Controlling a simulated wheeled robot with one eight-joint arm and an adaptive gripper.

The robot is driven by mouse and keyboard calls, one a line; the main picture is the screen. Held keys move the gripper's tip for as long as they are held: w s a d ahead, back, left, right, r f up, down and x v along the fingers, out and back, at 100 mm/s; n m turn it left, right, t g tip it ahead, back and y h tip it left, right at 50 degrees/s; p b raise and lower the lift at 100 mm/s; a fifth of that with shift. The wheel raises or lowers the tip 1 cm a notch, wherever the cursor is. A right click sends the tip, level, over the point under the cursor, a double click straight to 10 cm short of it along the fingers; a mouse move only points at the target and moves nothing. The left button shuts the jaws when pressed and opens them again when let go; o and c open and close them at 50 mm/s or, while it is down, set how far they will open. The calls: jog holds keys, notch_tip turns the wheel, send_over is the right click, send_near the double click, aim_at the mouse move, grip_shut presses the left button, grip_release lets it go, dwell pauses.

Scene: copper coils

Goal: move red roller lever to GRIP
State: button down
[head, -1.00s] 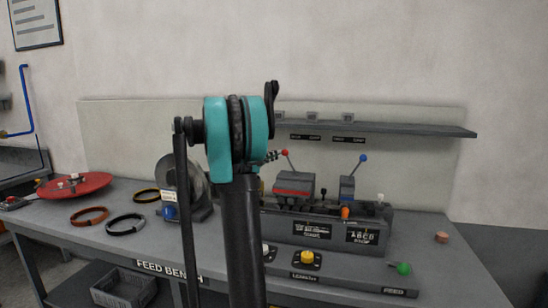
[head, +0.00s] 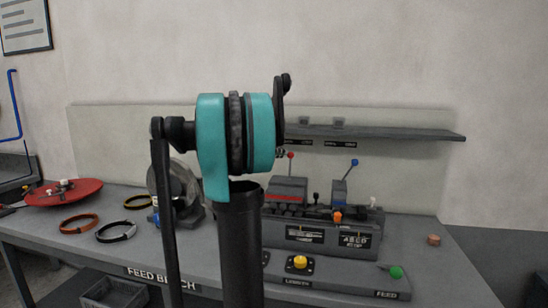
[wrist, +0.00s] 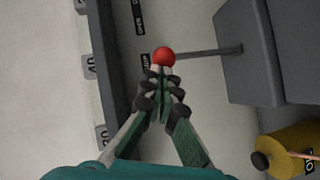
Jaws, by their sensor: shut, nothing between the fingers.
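The red roller lever (head: 291,156) has a red ball on a thin rod and stands nearly upright above a dark grey housing with a red stripe (head: 287,190). In the wrist view its red ball (wrist: 163,56) is just beyond my fingertips, and the rod runs right to a grey block (wrist: 245,55). My gripper (wrist: 160,78) is shut with nothing between its fingers. Its tips are close to the ball; I cannot tell whether they touch it. In the head view my arm hides most of the gripper. I cannot read a GRIP label.
A blue-knobbed lever (head: 354,163) stands to the right of the red one. A shelf (head: 375,132) runs along the back panel. A yellow cylinder (wrist: 285,152) is at lower right in the wrist view. Coils (head: 117,232) lie on the bench's left. A green knob (head: 396,272) is front right.

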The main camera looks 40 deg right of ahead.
jog(key=shift+s+d+m+t+y, duration=0.25)
jog(key=shift+s+d+m+y, duration=0.35)
jog(key=shift+s+d, duration=0.45)
jog(key=shift+s+d+m+t+y, duration=0.25)
jog(key=shift+s+d+m+y, duration=0.15)
jog(key=shift+s+d+m, duration=0.55)
jog(key=shift+s+a+n, duration=0.1)
jog(key=shift+s+n, duration=0.15)
